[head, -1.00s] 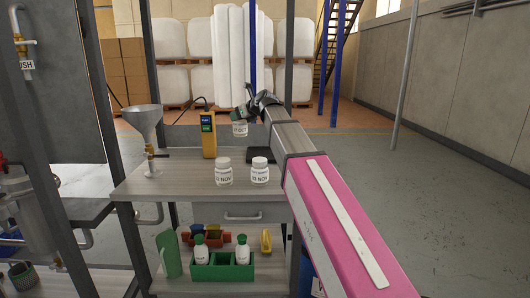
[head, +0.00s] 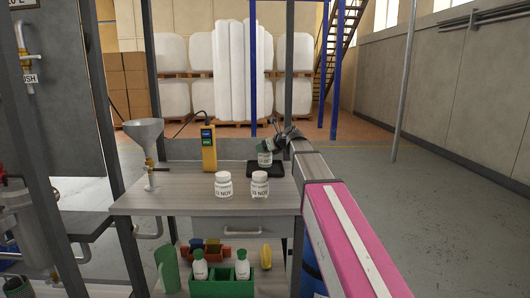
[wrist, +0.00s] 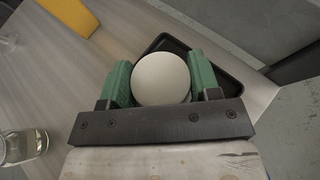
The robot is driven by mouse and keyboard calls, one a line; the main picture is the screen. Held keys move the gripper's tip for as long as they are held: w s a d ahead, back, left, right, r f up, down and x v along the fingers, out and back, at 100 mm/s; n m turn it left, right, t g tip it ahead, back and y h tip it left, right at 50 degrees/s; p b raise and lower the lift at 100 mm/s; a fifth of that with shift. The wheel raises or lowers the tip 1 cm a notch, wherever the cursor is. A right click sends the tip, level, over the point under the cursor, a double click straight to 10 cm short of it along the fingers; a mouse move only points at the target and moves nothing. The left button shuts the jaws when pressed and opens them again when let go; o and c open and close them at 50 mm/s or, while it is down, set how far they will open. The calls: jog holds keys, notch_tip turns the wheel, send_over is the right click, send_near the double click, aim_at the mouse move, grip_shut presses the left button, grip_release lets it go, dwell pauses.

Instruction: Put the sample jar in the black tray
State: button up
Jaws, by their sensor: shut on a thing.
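A white sample jar (head: 265,159) with a dark-lettered label is held by my gripper (head: 268,146) at the back right of the bench. In the wrist view its round white lid (wrist: 161,78) sits between the two green fingers of my gripper (wrist: 160,84), which are shut on it. The black tray (head: 280,169) lies flat on the bench near its right edge. The jar is over the tray or just at its left part; I cannot tell whether its base touches the tray floor. The tray's rim (wrist: 236,84) also shows behind and right of the jar in the wrist view.
A yellow meter (head: 208,149) and a funnel on a stand (head: 146,140) are to the left. A lower shelf holds a green caddy (head: 222,281) with bottles.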

jog(key=shift+f, duration=0.85)
jog(key=shift+f, duration=0.15)
jog(key=o, duration=1.1)
jog(key=v, duration=1.2)
